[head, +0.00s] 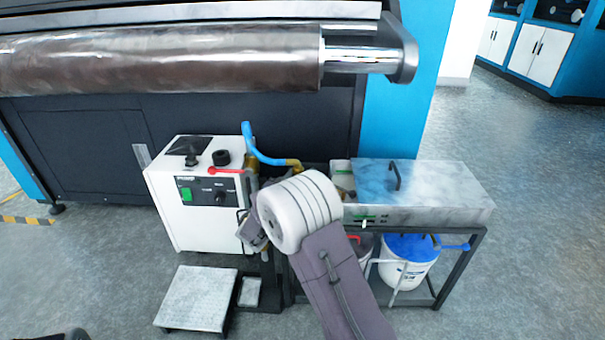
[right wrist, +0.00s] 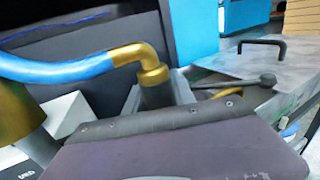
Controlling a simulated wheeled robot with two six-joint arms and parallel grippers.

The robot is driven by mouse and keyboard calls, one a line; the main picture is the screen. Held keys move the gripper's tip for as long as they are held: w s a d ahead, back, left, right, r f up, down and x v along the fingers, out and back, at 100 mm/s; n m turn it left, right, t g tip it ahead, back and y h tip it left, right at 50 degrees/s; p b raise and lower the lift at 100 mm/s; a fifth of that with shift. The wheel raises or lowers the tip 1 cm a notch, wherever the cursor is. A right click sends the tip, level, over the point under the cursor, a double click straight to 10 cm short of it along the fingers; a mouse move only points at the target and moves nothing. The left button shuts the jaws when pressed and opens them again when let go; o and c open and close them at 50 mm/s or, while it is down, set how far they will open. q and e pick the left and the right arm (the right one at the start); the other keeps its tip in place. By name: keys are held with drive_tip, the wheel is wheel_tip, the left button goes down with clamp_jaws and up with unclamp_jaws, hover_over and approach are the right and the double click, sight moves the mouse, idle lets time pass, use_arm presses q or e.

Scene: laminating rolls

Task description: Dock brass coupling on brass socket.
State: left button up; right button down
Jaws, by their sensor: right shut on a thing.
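The brass coupling is an elbow (head: 293,164) on the end of a blue hose; it shows clearly in the right wrist view (right wrist: 150,62). A grey stem runs down from its collar. My right gripper (right wrist: 156,95) has its pale fingers on either side of this stem and is shut on it. In the head view my own wrist hides most of this gripper. The brass socket (head: 250,162) appears to be the brass piece left of the coupling, beside the white box. A large brass body (right wrist: 14,112) also shows at the left edge of the wrist view. Coupling and socket are apart.
The blue hose (head: 262,155) loops behind the socket. A white control box (head: 195,225) with a red lever (head: 226,170) stands left. A metal-lidded tank (head: 440,185) on a frame stands right, with a blue-lidded bucket (head: 410,248) below. A large roll (head: 170,58) spans the back.

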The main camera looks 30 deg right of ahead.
drive_tip(key=shift+f+b, duration=0.35)
drive_tip(key=shift+f, duration=0.15)
idle(0.7)
drive_tip(key=c, duration=1.3)
unclamp_jaws()
drive_tip(key=shift+c, duration=0.2)
drive_tip(key=p+v, duration=0.1)
drive_tip(key=v, duration=1)
